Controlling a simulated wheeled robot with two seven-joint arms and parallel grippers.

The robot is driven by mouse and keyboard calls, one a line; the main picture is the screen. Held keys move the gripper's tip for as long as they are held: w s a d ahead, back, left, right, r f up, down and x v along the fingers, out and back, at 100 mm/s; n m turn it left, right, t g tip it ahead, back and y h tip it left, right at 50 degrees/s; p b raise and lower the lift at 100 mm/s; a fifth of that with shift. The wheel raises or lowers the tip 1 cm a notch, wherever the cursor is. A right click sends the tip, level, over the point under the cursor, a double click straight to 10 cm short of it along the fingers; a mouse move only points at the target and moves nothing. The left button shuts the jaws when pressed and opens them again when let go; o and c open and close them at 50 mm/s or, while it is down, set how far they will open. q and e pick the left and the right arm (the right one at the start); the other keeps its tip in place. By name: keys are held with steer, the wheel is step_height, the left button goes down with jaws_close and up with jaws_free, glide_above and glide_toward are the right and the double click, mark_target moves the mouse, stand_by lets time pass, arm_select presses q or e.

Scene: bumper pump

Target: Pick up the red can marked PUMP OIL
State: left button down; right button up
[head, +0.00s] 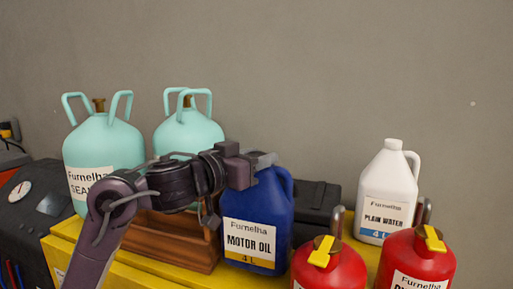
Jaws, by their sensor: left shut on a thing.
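Two red cans with yellow levers stand at the lower right, cut off by the bottom edge. The right red can (425,262) has a white label reading "Furnelha", with the line below cut off. The left red can (335,272) shows only a sliver of label, so I cannot tell which one is marked PUMP OIL. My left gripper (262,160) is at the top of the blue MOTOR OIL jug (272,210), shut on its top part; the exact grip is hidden. The jug looks upright. My right gripper is not in view.
A white PLAIN WATER jug (384,190) stands behind the red cans. Two mint-green tanks (105,145) (190,130) stand at the left. A wooden crate (160,245) and a black case (318,198) flank the blue jug on the yellow surface (115,275). A grey wall is behind.

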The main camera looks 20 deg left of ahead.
mark_target(257, 203)
arm_select(q)
steer(key=shift+f, duration=1.45)
steer(key=shift+s, duration=0.1)
steer(key=c, duration=1.3)
jaws_free()
steer(key=shift+f+b, duration=0.3)
steer(key=shift+f, duration=0.1)
steer(key=o, duration=0.5)
steer(key=shift+d+r, duration=0.1)
steer(key=shift+c, duration=0.2)
